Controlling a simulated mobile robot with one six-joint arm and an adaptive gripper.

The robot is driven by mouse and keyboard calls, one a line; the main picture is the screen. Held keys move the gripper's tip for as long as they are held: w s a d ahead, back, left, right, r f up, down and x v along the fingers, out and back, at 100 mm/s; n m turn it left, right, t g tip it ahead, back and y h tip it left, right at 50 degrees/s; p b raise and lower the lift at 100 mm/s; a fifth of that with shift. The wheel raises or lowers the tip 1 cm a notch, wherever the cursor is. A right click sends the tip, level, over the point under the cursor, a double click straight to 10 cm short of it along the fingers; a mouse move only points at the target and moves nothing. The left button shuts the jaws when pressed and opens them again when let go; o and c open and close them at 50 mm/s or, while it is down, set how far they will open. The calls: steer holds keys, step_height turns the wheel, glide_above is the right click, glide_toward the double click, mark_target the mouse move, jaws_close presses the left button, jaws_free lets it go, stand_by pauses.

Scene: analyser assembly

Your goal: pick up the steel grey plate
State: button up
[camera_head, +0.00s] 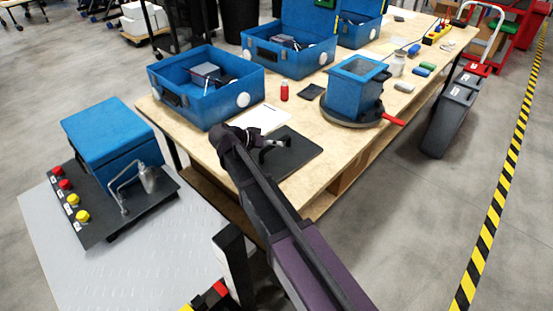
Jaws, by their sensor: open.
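A flat dark grey plate (300,158) lies on the wooden table near its front edge. My gripper (274,146) is over the plate's left part, with its fingers open and nothing seen between them. I cannot tell whether the fingers touch the plate. My arm hides part of the plate's left side. A smaller dark grey square piece (311,91) lies further back. A grey metal piece (206,72) is inside the left blue box. I cannot tell from colour alone which of these is the steel grey plate.
The wooden table (215,152) also holds open blue boxes (190,105), white paper (262,117), a red bottle (284,92) and a blue unit (355,90) on a round base. A blue-lidded device (107,140) stands at the left.

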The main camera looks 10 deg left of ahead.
steer(key=shift+w+d+f, duration=0.2)
steer(key=shift+w+d, duration=0.05)
steer(key=shift+d, duration=0.1)
stand_by(0.3)
jaws_close()
